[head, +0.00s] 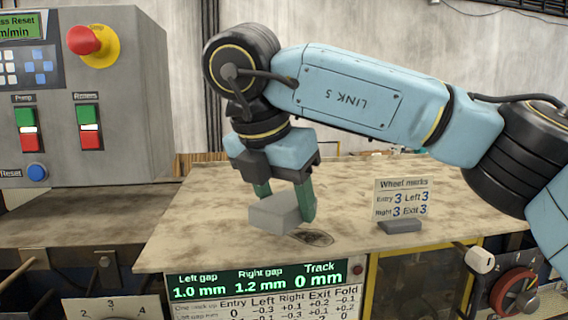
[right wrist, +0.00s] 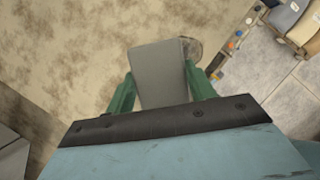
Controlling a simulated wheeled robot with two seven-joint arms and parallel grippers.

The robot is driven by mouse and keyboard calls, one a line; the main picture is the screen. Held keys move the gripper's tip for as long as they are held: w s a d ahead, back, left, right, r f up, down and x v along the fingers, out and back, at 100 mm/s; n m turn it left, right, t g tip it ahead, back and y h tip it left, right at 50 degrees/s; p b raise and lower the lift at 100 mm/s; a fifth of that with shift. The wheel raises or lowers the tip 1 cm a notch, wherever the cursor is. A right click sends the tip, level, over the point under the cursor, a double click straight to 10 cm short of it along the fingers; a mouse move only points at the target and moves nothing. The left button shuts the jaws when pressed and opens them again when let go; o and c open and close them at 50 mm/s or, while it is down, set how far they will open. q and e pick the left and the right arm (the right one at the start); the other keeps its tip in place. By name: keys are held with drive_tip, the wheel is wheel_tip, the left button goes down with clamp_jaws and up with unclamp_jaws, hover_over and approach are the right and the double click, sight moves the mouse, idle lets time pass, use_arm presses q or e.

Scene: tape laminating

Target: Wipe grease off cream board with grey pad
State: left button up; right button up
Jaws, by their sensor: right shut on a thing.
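The cream board (head: 200,220) is a flat tabletop with brown mottling. A dark grease spot (head: 314,238) lies on it near the front edge; it shows partly behind the pad in the right wrist view (right wrist: 196,48). My right gripper (head: 284,200) points down with its green fingers shut on the grey pad (head: 272,215). The pad is a block, also seen between the fingers in the right wrist view (right wrist: 160,72). It is just left of the spot in the head view; I cannot tell whether it touches the board. My left gripper is not in view.
A wheel marks sign (head: 403,198) stands on the board to the right of the pad. A grey control box (head: 90,100) with a red button stands at the left. A gap display (head: 258,280) sits below the board's front edge. The board behind the pad is clear.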

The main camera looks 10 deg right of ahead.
sight(339, 230)
wheel_tip(339, 230, down, 3)
drive_tip(key=shift+f+b, duration=0.1)
drive_tip(key=shift+b, duration=0.45)
drive_tip(key=shift+w+d, duration=0.1)
drive_tip(key=shift+d, duration=0.2)
drive_tip(key=shift+c, duration=0.4)
drive_tip(key=shift+d, duration=3.45)
drive_tip(key=shift+r+p, duration=0.2)
drive_tip(key=shift+p, duration=0.2)
drive_tip(key=a, duration=0.3)
drive_tip(key=shift+a+f, duration=0.15)
drive_tip(key=shift+a, duration=2.25)
drive_tip(key=shift+d+r+p, duration=0.15)
drive_tip(key=shift+r+p, duration=0.15)
drive_tip(key=shift+r, duration=3.8)
